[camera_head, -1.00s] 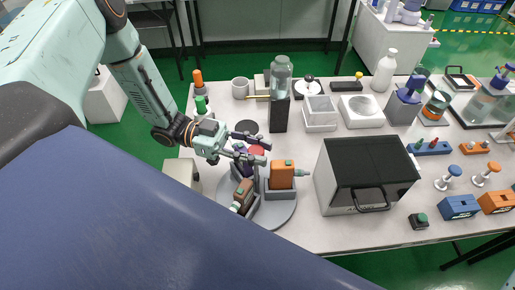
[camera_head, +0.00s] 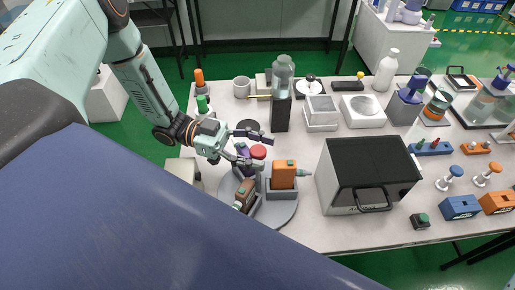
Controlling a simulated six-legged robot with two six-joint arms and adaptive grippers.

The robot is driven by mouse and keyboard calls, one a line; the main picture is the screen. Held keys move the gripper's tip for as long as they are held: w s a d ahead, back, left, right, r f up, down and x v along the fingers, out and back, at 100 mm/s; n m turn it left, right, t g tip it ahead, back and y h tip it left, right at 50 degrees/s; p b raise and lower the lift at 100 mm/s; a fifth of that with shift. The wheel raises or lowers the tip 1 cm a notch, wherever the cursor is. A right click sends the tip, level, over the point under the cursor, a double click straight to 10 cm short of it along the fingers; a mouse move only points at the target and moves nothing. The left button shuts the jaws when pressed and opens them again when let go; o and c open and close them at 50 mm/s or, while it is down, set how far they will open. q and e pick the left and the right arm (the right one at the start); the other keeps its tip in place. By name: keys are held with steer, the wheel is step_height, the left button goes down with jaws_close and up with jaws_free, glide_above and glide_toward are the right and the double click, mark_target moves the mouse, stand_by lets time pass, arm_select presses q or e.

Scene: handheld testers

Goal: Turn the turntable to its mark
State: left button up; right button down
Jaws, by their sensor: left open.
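The turntable (camera_head: 284,216) is a round grey disc on the table, left of the black-topped box. It carries an orange handheld tester (camera_head: 283,175) in a grey holder, a brown tester (camera_head: 244,192) in another holder, and a purple item (camera_head: 242,152) partly hidden by my gripper. A red round knob (camera_head: 258,152) shows near its centre. My left gripper (camera_head: 256,149) is open above the turntable's back part, its fingers on either side of the red knob. I cannot tell whether they touch it. The mark is not distinguishable. My right gripper is not in view.
A black-topped box with a handle (camera_head: 368,172) stands close to the right of the turntable. A tall dark stand with a jar (camera_head: 281,106) is behind it. A black disc (camera_head: 248,126) lies behind my gripper.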

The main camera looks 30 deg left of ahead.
arm_select(q)
steer(key=shift+d, duration=0.1)
steer(key=s+a, duration=0.2)
steer(key=a, duration=1)
steer(key=shift+s, duration=0.1)
